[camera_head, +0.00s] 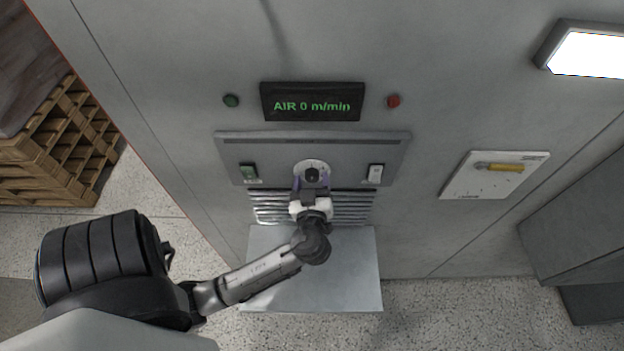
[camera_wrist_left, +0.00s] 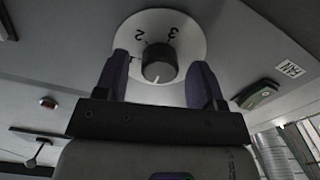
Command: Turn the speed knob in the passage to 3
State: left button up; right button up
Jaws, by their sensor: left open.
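The speed knob (camera_head: 312,174) is a black round knob on a white dial (camera_head: 312,163) in the grey wall panel. In the left wrist view the knob (camera_wrist_left: 159,62) has a white pointer line at the lower side of the picture. The marks 2 and 3 on the dial (camera_wrist_left: 190,45) show above it, away from the pointer. My left gripper (camera_head: 311,183) is open in front of the knob, one purple finger on each side, with gaps between fingers and knob. The display (camera_head: 312,102) reads AIR 0 m/min. My right gripper is out of view.
Slats (camera_head: 265,208) and a metal shelf (camera_head: 350,275) lie below. A yellow-handled lever plate (camera_head: 495,175) is at right, wooden pallets (camera_head: 60,150) at left.

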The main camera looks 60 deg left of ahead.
pick_arm(q)
jog(key=c, duration=0.9)
